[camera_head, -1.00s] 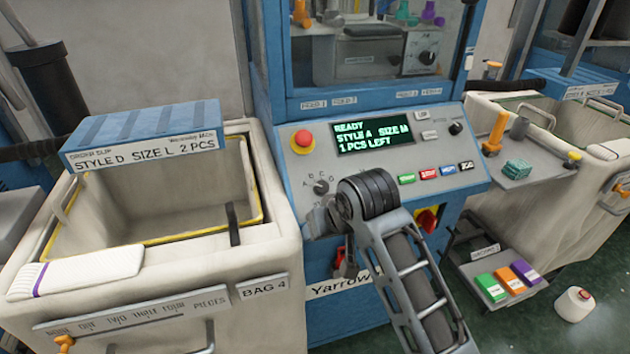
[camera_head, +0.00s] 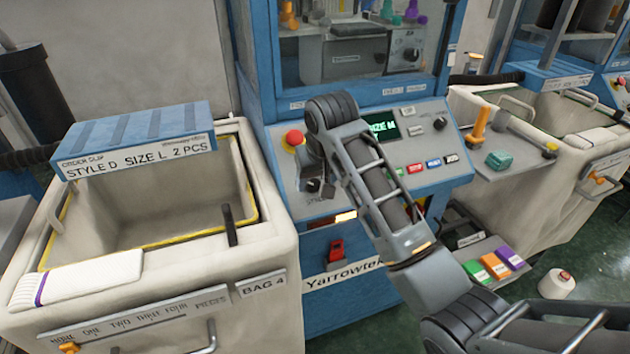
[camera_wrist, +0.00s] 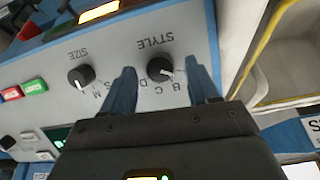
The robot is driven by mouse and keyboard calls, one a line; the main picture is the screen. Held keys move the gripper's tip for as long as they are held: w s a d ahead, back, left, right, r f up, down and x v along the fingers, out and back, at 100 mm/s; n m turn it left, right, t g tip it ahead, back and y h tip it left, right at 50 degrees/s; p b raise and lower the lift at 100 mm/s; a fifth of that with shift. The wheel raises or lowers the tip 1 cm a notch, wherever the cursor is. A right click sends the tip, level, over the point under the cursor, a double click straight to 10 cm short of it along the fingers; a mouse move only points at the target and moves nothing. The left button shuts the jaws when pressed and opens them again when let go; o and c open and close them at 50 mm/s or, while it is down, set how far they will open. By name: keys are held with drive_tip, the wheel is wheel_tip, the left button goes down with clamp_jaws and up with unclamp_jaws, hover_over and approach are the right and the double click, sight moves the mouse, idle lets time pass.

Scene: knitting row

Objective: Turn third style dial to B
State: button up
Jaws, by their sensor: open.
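The style dial (camera_wrist: 160,68) is a round black knob with a white pointer mark, on the grey panel. It shows upside down in the wrist view. Its pointer aims right and slightly down, past the printed B (camera_wrist: 186,88), toward a spot partly hidden by a finger. My gripper (camera_wrist: 161,72) is open, with one blue-grey finger on each side of the dial; I cannot tell whether either touches it.
A black size dial (camera_wrist: 80,75) sits beside the style dial. A red stop button (camera_head: 294,139) is above the dial area in the head view. A cream bin (camera_head: 265,255) with an order slip box (camera_head: 140,140) stands left. A tool shelf (camera_head: 480,160) is right.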

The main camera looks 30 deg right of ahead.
drive_tip(key=shift+x, duration=0.8)
drive_tip(key=shift+c, duration=0.3)
drive_tip(key=c, duration=1)
drive_tip(key=m+y, duration=0.1)
drive_tip(key=m, duration=0.3)
drive_tip(key=shift+t, duration=0.3)
drive_tip(key=shift+m+t+y, duration=0.3)
drive_tip(key=shift+m+y, duration=0.1)
drive_tip(key=shift+m, duration=1.2)
drive_tip(key=shift+d, duration=0.1)
